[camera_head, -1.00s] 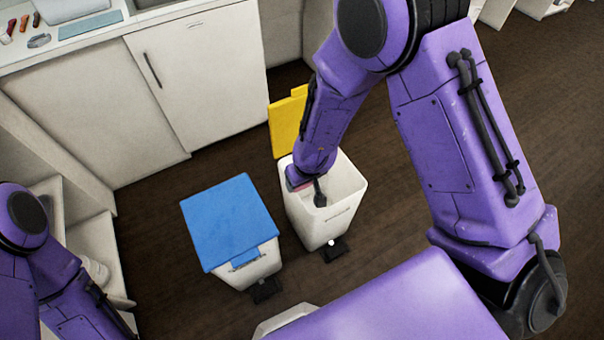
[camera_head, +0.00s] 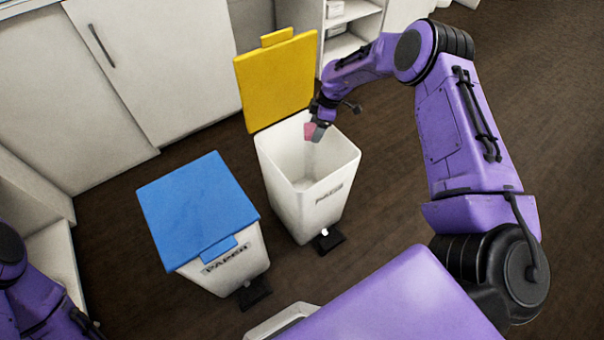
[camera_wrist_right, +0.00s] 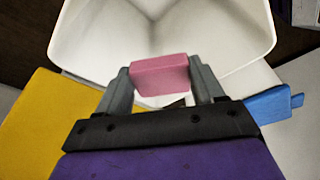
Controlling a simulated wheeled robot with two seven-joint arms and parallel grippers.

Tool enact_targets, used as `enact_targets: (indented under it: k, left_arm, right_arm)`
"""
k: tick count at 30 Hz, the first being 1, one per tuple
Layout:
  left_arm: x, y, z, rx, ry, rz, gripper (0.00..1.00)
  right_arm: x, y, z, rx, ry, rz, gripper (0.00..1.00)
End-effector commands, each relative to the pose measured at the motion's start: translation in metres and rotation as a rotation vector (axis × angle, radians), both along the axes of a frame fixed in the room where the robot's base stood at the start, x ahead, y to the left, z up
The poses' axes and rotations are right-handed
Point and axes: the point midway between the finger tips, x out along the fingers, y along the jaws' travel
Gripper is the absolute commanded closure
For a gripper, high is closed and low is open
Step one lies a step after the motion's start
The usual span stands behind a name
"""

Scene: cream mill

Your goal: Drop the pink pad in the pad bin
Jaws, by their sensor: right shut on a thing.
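The pink pad (camera_head: 310,131) is held in my right gripper (camera_head: 318,132), over the open mouth of the white bin with the raised yellow lid. In the right wrist view the pink pad (camera_wrist_right: 160,75) sits between both fingers of the gripper (camera_wrist_right: 162,82), with the bin's pale inside (camera_wrist_right: 150,35) beyond it. The pad bin (camera_head: 322,200) carries a label on its front that seems to read "PADS". Its yellow lid (camera_head: 275,82) stands open at the back. My left arm shows only at the left edge; its gripper is out of view.
A white bin with a shut blue lid (camera_head: 197,208), labelled "PAPER", stands to the left of the pad bin. Each bin has a black pedal (camera_head: 328,240) at its front. White cabinets (camera_head: 165,70) stand behind. Dark wood floor is clear to the right.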

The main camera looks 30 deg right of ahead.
Motion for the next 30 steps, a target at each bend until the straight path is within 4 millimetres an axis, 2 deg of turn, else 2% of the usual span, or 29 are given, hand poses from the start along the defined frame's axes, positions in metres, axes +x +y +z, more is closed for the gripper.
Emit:
enact_targets:
  k: [1,9,12,19,20,22,30]
  left_arm:
    - [0.0,0.0,-0.008,0.0,0.0,0.0,1.0]
    - [0.0,0.0,-0.04,0.0,0.0,0.0,1.0]
    - [0.0,0.0,-0.044,0.0,0.0,0.0,1.0]
    - [0.0,0.0,-0.042,0.0,0.0,0.0,1.0]
    - [0.0,0.0,-0.042,0.0,0.0,0.0,1.0]
    - [0.0,0.0,-0.042,0.0,0.0,0.0,1.0]
    - [0.0,0.0,-0.042,0.0,0.0,0.0,1.0]
  right_arm:
    - [0.0,0.0,-0.01,0.0,0.002,-0.001,0.77]
    - [-0.001,0.001,-0.048,0.0,0.001,-0.003,0.77]
    - [0.0,0.001,-0.054,0.0,0.0,-0.004,0.77]
    - [0.0,0.001,-0.052,0.001,0.0,-0.004,0.77]
    - [0.0,0.001,-0.052,0.001,0.0,-0.004,0.26]
    - [0.0,0.001,-0.052,0.001,0.0,-0.004,0.03]
    - [0.0,0.001,-0.052,0.001,0.0,-0.004,0.03]
